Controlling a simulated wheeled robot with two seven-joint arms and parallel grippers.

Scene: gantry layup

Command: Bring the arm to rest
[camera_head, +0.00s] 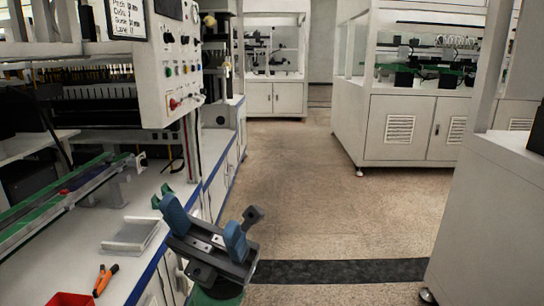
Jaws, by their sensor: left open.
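My left gripper (205,226) is in the lower middle of the head view, with its two blue fingers apart. I see nothing between the fingers. It is in front of the edge of the left workbench (148,205), on the aisle side. Only the dark gripper body and a green part below it show of this arm. My right gripper is not in the picture.
On the left bench are a grey tray (130,234), orange-handled pliers (105,279), a red bin (69,299) and a green rail (60,205). A control panel (172,65) overhangs the bench. White cabinets (407,130) stand at right. The aisle floor (310,190) is clear.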

